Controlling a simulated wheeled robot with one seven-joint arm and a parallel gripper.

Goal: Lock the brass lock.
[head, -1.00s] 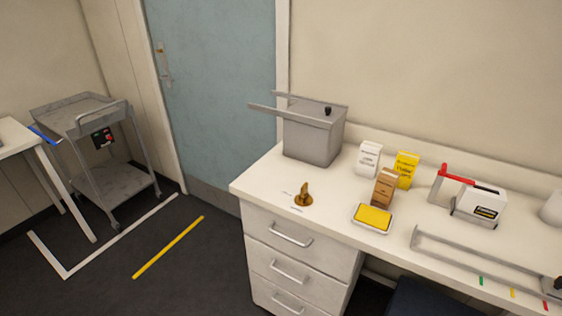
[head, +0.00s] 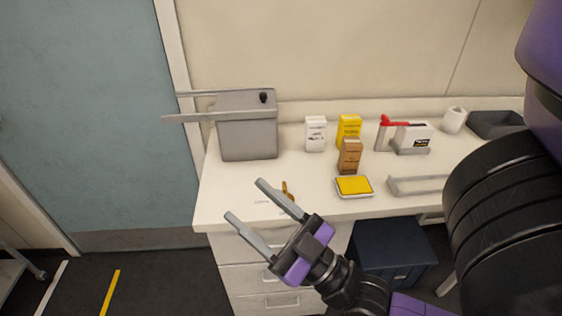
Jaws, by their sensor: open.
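The brass lock (head: 288,188), a small brass turn-piece, stands on the white desktop (head: 228,188) near its front left edge, above the drawers. My gripper's upper finger hides part of it, so how it is turned cannot be told now. Faint marks show on the desktop to its left. My gripper (head: 246,200) is open and empty. It points up and left in front of the desk's edge, its upper finger just left of the lock in the picture. Whether it touches the lock cannot be told.
A grey box with long handles (head: 248,135) stands behind the lock. White (head: 315,134), yellow (head: 348,127) and brown (head: 349,157) cartons and a yellow-topped tray (head: 354,186) stand to its right. A dark blue bin (head: 390,255) is under the desk.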

